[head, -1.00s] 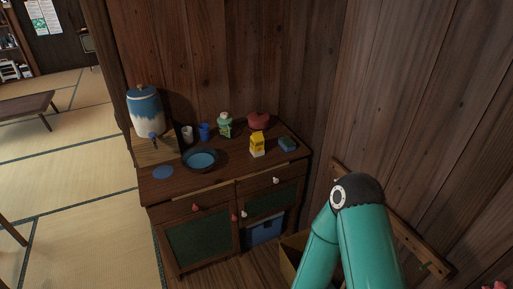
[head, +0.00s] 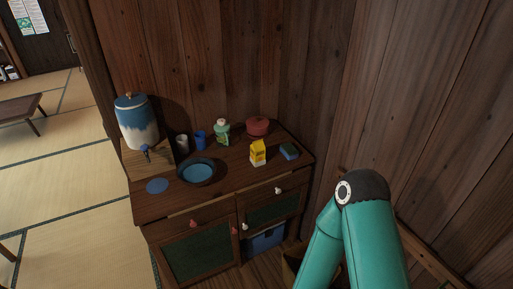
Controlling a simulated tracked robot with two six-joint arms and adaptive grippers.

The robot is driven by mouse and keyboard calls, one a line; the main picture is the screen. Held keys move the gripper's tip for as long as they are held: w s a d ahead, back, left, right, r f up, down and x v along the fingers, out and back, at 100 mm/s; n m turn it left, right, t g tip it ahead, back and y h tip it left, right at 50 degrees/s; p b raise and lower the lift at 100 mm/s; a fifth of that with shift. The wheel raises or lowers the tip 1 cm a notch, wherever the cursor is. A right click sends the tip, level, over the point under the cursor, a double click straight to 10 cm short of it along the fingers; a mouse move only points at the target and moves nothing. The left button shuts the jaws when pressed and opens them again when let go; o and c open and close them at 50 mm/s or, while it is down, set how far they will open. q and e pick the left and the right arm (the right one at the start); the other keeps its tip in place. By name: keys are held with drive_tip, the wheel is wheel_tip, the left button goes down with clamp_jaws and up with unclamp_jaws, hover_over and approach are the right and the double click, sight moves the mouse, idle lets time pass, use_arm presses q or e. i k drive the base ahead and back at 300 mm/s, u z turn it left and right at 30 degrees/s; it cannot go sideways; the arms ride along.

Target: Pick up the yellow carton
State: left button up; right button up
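The yellow carton (head: 258,153) stands upright on top of the wooden cabinet (head: 222,187), toward its right half. It has a yellow upper part and a white base. A teal arm of mine rises at the lower right, to the right of the cabinet and well apart from the carton. Neither my left nor my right gripper shows in the head view.
Left of the carton are a blue bowl (head: 197,171), a blue cup (head: 200,140), a pale cup (head: 182,143) and a blue-white dispenser (head: 137,122). A green bottle (head: 221,131) and red pot (head: 257,127) stand behind; a blue-green sponge (head: 289,151) lies right. Wooden walls close the corner.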

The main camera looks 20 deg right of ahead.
sight(258, 149)
drive_tip(key=i, duration=1.3)
drive_tip(key=u, duration=0.05)
